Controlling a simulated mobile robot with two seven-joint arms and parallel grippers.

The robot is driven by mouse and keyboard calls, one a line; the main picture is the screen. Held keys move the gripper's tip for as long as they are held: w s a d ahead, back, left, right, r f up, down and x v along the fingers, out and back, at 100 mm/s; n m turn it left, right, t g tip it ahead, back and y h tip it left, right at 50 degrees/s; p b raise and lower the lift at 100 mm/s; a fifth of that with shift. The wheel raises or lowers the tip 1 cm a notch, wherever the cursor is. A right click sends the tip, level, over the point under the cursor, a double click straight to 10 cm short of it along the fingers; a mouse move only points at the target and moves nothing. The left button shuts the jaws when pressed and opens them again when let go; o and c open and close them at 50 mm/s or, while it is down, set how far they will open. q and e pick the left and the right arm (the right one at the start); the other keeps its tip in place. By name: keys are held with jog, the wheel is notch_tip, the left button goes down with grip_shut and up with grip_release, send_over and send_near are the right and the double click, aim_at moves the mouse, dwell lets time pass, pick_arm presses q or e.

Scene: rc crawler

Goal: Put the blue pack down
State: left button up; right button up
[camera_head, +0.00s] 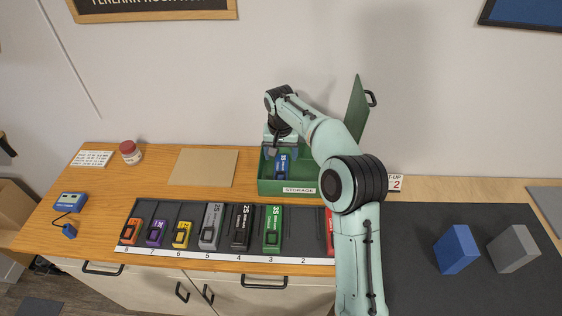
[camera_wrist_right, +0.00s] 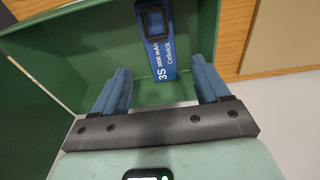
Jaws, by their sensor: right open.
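The blue pack (camera_head: 282,166) is inside the green storage box (camera_head: 287,189), whose front carries a STORAGE label. In the right wrist view the pack (camera_wrist_right: 166,62) shows its 3S label and a dark connector end, against the green inside of the box (camera_wrist_right: 92,48). My right gripper (camera_head: 284,150) is at the box opening, above the pack. In the wrist view its two blue fingers (camera_wrist_right: 160,80) are spread apart, with the pack beyond and between them and no grip visible. My left gripper is not in view.
The box's green lid (camera_head: 357,108) stands open at its right. A dark tray (camera_head: 190,210) in front holds several packs in numbered slots. A red-lidded jar (camera_head: 130,152) and a blue device (camera_head: 70,202) are at left. Blue (camera_head: 457,249) and grey (camera_head: 513,248) blocks are at right.

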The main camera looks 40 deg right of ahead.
aim_at(281, 171)
jog(key=r, duration=0.4)
jog(key=shift+s+a, duration=0.15)
jog(key=shift+s, duration=0.05)
dwell(0.4)
